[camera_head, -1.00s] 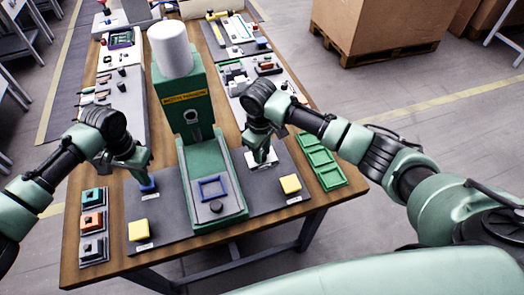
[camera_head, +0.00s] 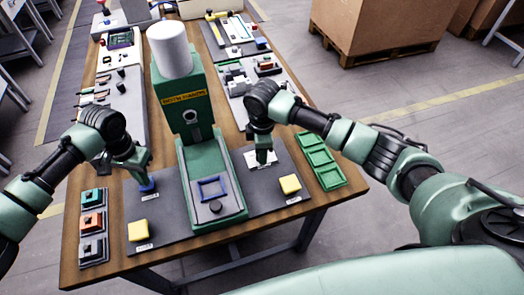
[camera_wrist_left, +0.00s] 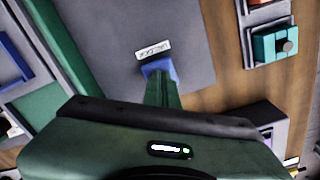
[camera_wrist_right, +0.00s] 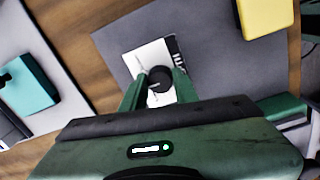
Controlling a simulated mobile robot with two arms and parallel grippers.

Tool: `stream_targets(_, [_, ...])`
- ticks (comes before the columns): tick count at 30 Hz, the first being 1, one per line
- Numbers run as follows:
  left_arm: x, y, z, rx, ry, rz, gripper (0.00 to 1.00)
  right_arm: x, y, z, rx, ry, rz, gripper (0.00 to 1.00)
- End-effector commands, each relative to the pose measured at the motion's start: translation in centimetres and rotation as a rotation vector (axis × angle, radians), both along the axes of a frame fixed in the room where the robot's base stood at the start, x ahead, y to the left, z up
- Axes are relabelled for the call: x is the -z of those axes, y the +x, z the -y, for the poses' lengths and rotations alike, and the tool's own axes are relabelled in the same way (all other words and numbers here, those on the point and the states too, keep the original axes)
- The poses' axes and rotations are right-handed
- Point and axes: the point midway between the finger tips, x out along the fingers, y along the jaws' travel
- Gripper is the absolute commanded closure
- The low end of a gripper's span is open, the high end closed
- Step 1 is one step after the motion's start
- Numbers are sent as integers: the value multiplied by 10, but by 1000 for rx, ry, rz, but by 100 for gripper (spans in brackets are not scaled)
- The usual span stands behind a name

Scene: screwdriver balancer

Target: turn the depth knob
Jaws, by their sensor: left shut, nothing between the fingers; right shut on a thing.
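The depth knob (camera_wrist_right: 160,78) is small, round and black. It sits on a white plate with markings (camera_wrist_right: 148,56), which also shows at the right of the machine in the head view (camera_head: 254,160). My right gripper (camera_wrist_right: 156,88) is shut on the knob, with one finger on each side of it. In the head view my right gripper (camera_head: 262,160) points down at the plate and hides the knob. My left gripper (camera_head: 147,182) is shut and empty, with its tips at a blue block (camera_wrist_left: 159,68) on the left mat. I cannot tell whether they touch it.
The green machine (camera_head: 188,106) with a white cylinder on top stands between my grippers. Yellow blocks (camera_head: 138,230) (camera_head: 290,184) are on both mats. A green compartment tray (camera_head: 320,160) lies at the right, and coloured parts (camera_head: 92,222) line the left edge.

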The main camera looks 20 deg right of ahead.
Motion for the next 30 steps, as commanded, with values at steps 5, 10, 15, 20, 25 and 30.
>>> stream_targets(5, [1, 0, -1, -2, 3, -1, 100, -1, 1, 1, -166, 0, 1, 100])
stream_targets(10, [1, 0, -1, -2, 2, 0, 100, 0, 1, 0, -328, -1, 1, 100])
stream_targets(15, [1, 0, -1, -2, 2, 0, 100, 0, 1, 0, -483, 0, 0, 100])
stream_targets(20, [1, 0, -1, -2, 2, 0, 100, 0, 1, 1, -610, 0, -1, 100])
stream_targets(25, [1, 0, -1, -2, 2, 0, 100, 0, 1, 1, -717, 0, -1, 100])
stream_targets(30, [1, 0, -1, -2, 2, 0, 100, 0, 1, 1, -788, 0, -1, 100])
